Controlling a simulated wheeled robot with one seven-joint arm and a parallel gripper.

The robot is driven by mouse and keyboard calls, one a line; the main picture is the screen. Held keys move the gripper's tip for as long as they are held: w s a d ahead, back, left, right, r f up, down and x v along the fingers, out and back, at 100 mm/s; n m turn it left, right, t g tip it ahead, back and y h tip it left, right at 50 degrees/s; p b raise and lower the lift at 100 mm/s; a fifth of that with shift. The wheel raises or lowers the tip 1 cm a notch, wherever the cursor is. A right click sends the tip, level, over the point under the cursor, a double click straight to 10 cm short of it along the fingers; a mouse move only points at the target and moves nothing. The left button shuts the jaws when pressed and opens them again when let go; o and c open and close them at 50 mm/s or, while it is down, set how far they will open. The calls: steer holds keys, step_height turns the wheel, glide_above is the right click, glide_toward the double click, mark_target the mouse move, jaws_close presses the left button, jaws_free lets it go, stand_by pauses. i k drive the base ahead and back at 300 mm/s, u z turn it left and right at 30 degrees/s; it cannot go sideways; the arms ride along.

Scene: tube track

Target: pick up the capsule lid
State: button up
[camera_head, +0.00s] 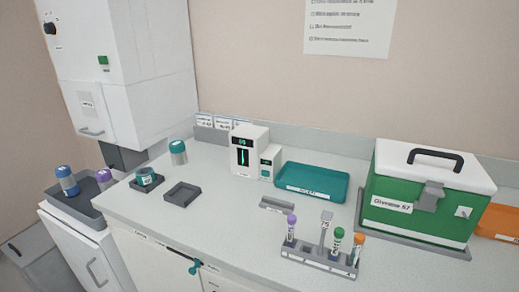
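A short teal round piece with a white label (146,175), which looks like the capsule lid, sits in a small dark square tray (148,187) on the left of the white counter. A taller teal and grey cylinder (178,153), which looks like the capsule body, stands upright behind it to the right. A second small dark square tray (182,195) is empty, right of the lid. My gripper is not in view.
A dark tray at far left holds a blue-and-grey capsule (68,180) and a purple-topped one (104,178). A white device (249,150), teal tray (312,182), tube rack (318,256) and green box (425,200) stand to the right. The counter's front left is clear.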

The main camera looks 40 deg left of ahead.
mark_target(177, 148)
steer(key=u, duration=3.9)
steer(key=i, duration=0.9)
steer(key=u, duration=0.1)
